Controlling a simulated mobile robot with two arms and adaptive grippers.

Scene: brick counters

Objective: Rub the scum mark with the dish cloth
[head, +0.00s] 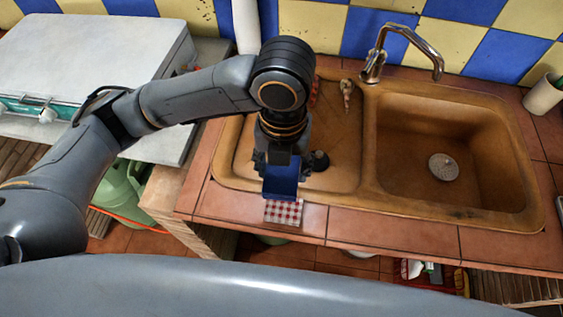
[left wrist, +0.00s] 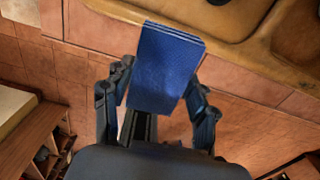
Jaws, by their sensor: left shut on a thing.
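My left gripper (head: 281,172) points down over the front edge of the counter, at the left basin of the sink. It is shut on a blue folded cloth (left wrist: 165,70), which I take for the dish cloth. This cloth also shows in the head view (head: 281,184), between the fingers. A red-and-white checked piece (head: 284,213) shows directly below it at the counter's front edge; I cannot tell whether the two touch. I cannot make out a scum mark; the arm and gripper hide part of the left basin. My right gripper is not in view.
The brown double sink (head: 450,212) fills the tiled counter, with a metal tap (head: 408,48) behind it. A dark round thing (head: 320,160) and a small figure-like thing (head: 347,92) are in the left basin. A white cup (head: 543,95) stands at right. The front counter tiles right of the gripper are clear.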

